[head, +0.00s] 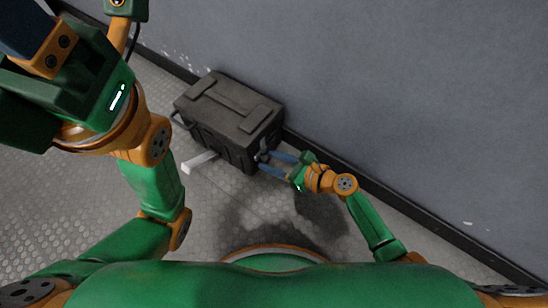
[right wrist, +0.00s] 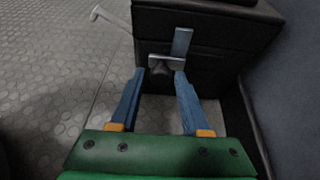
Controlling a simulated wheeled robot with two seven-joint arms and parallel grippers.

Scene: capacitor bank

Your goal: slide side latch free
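A dark case (head: 230,115) with a lidded top stands on the floor by the wall. Its side latch, a grey metal piece (right wrist: 168,62) with an upright strap, shows on the case's face in the right wrist view. My right gripper (head: 266,160) is at that face in the head view. In the right wrist view its two blue fingers (right wrist: 160,74) are apart, with their tips at either side of the latch's lower part; whether they touch it I cannot tell. My left gripper (head: 45,60) is large and close at the upper left, with its fingers cut off by the frame edge.
A pale bar (head: 200,161) sticks out low from the case, left of the latch. A wire handle (head: 178,121) is on its left end. The grey wall (head: 400,90) is close behind and right. Studded floor (head: 60,210) is open at the left.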

